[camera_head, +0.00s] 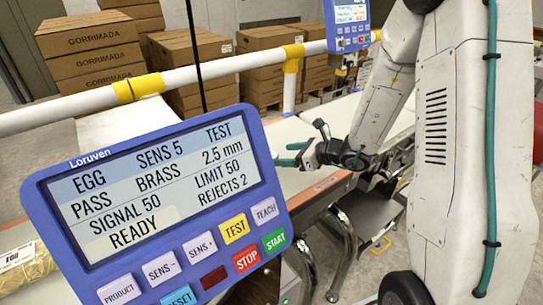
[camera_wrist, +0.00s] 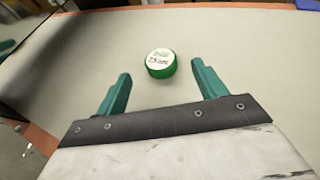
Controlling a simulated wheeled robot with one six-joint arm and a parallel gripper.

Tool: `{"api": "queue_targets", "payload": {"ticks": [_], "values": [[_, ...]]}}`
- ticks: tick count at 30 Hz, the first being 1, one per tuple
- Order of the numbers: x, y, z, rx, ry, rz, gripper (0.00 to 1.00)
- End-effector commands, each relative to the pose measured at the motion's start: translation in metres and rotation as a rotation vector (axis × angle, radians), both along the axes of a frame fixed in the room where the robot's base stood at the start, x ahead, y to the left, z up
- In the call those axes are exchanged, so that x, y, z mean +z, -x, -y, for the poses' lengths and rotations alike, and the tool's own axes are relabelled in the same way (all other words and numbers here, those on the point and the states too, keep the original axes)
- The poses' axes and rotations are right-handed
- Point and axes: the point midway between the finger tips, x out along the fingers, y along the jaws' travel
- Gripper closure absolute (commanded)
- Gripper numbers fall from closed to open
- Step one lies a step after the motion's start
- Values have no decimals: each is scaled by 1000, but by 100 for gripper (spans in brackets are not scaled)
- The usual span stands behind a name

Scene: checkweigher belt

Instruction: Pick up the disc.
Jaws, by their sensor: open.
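The disc (camera_wrist: 161,64) is short, round and green, with a white top bearing dark writing that seems to read 2.5 mm. In the wrist view it lies flat on the pale belt (camera_wrist: 245,50), just past and between the fingertips of my gripper (camera_wrist: 160,72). The two teal fingers stand apart on either side, with nothing between them touching the disc. In the head view my gripper (camera_head: 287,154) is low over the belt (camera_head: 300,128), beside the control panel. I cannot make out the disc in the head view.
A blue control panel (camera_head: 75,180) fills the lower left and reads READY, SIGNAL 50, REJECTS 2. A white rail with yellow joints (camera_head: 140,88) runs behind it. Stacked cartons (camera_head: 90,50) stand at the back. A wrapped pack (camera_head: 25,268) lies at lower left. The belt around the disc is clear.

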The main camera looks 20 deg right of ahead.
Motion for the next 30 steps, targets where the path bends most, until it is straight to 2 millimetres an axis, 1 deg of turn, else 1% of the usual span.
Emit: {"api": "queue_targets", "payload": {"ticks": [5, 12, 20, 21, 23, 24, 25, 30], "values": [[-7, -11, -12, 7, 1, 0, 30], [-22, -35, -32, 6, 1, 0, 30], [-23, -38, -32, 2, 2, 0, 30], [-23, -38, -32, 2, 2, 0, 41], [-23, -38, -32, 2, 2, 0, 57], [-23, -38, -32, 1, 2, 1, 69], [-23, -38, -31, 1, 2, 1, 77], [-23, -38, -31, 1, 1, 1, 78]]}}
